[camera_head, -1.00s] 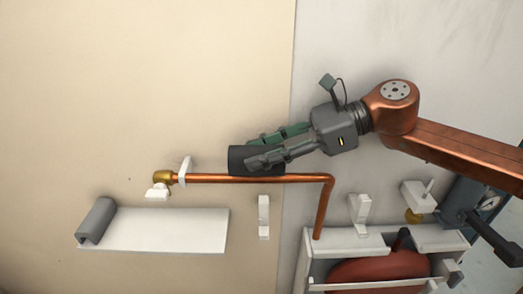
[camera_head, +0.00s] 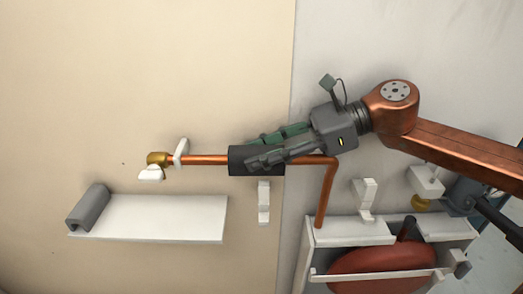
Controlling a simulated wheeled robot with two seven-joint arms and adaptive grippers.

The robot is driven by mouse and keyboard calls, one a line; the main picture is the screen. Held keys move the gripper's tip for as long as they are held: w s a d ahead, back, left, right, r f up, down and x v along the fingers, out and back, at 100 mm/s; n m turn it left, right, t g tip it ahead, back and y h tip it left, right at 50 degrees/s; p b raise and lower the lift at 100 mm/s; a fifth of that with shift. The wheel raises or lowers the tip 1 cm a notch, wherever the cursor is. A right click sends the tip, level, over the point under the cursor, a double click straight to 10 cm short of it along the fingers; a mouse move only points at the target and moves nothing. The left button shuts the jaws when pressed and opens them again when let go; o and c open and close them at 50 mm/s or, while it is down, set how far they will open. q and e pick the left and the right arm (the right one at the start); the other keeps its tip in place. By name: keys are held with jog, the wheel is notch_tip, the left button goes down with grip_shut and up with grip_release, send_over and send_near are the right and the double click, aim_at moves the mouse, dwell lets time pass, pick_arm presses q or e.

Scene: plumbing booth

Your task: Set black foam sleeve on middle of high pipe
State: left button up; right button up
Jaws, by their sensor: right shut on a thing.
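The black foam sleeve (camera_head: 238,161) lines up with the horizontal run of the copper pipe (camera_head: 205,160), near the middle of that run. Pipe shows on both sides of the sleeve and none across its face. I cannot tell whether the sleeve is fully seated around the pipe. My right gripper (camera_head: 257,152) is shut on the sleeve from the right, its fingers covering part of the sleeve's right half. My left gripper is not in view.
A white shelf (camera_head: 160,218) with a grey sleeve-like piece (camera_head: 88,208) at its left end is below. A brass fitting (camera_head: 157,158) ends the pipe at left. White brackets (camera_head: 264,200) and a white box frame (camera_head: 340,231) around a red tank (camera_head: 385,265) stand lower right.

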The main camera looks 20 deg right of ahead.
dwell(0.4)
jog(key=shift+f+b, duration=0.15)
jog(key=shift+b, duration=0.2)
jog(key=o, duration=1.1)
